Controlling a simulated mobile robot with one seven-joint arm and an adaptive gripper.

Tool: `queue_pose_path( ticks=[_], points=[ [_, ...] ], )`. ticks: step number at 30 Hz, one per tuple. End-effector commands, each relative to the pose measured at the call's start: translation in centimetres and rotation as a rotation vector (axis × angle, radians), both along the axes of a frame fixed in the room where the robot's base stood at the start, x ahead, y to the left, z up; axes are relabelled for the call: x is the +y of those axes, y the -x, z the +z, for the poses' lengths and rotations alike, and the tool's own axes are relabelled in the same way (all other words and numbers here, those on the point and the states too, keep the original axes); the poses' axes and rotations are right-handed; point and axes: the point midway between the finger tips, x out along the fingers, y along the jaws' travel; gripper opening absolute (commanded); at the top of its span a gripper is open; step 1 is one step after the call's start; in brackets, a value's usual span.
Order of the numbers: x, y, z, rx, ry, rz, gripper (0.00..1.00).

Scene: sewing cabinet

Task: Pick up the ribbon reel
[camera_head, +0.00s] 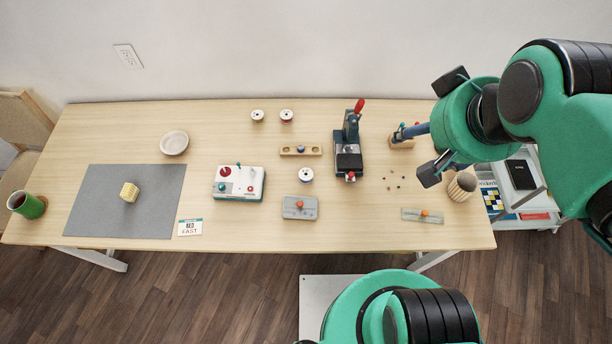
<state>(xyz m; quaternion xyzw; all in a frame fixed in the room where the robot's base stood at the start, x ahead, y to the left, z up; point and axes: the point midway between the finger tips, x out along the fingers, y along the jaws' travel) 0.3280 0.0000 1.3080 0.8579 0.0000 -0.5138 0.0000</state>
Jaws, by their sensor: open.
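Three small reels with white rims stand on the wooden table: one with a dark centre (257,116), one with a red centre (287,116) and one with a blue centre (306,175). I cannot tell which, if any, is the ribbon reel. A ribbed, tan round object (461,187) stands near the table's right end, partly close under my gripper in the picture. My gripper (438,127) is open at the right, its two dark fingers spread apart. It appears empty and lies well to the right of the three reels.
A black press with a red handle (348,155) stands between the reels and my gripper. A white-and-teal device (239,183), grey mat (90,215), yellow block (129,192), bowl (174,143) and green mug (27,204) occupy the left.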

Motion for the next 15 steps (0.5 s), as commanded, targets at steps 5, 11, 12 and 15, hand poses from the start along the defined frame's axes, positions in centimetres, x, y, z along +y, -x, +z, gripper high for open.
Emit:
queue_pose_path(
  ticks=[5, 11, 12, 15],
  points=[
    [0.0, 0.0, 0.0, 0.0, 0.0, 0.0, 0.63],
    [0.2, -0.6, -0.2, 0.009, -0.005, -0.002, 0.63],
    [0.3, -0.9, -0.3, 0.014, -0.007, -0.002, 0.63],
    [0.8, -2.0, -0.9, 0.033, -0.015, -0.008, 0.63]
  ],
)
